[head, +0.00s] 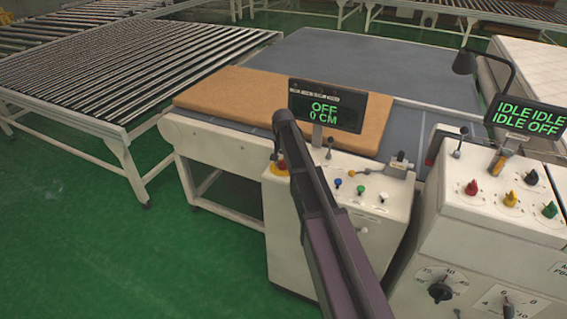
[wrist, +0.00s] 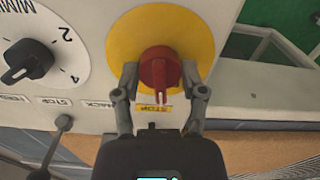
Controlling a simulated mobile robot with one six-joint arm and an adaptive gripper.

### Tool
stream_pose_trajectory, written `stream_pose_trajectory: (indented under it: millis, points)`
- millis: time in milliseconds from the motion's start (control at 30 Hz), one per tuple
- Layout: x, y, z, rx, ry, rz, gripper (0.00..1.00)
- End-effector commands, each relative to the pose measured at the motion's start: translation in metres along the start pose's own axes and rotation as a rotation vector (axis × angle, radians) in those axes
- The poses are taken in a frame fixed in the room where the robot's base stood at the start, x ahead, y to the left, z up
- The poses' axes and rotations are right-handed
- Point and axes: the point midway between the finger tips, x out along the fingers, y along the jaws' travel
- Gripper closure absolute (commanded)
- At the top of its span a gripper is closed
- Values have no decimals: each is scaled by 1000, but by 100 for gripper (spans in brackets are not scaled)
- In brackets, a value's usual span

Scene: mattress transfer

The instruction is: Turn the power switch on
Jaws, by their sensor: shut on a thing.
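The power switch is a red rotary knob (wrist: 158,68) on a round yellow plate (wrist: 125,30) in the wrist view. My gripper (wrist: 160,75) has one finger on each side of the knob and is shut on it. In the head view, the red knob (head: 282,166) is at the left corner of the white control box (head: 345,215). My arm crosses in front of that box and partly hides it. The display (head: 327,105) above the box reads "OFF" and "0 CM".
A tan mattress (head: 230,100) lies on the grey table behind the display. A second control box (head: 500,220) with coloured knobs and its own display stands at the right. A roller conveyor (head: 120,65) is at the left. Green floor is clear at lower left.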

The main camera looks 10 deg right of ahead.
Motion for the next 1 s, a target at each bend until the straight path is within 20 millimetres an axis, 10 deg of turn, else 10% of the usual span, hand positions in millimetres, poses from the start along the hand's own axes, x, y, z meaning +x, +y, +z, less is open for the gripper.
stream_pose_trajectory:
  millis: [1000]
  points:
    - [0, 2, 1, 881, -2, 4, 94]
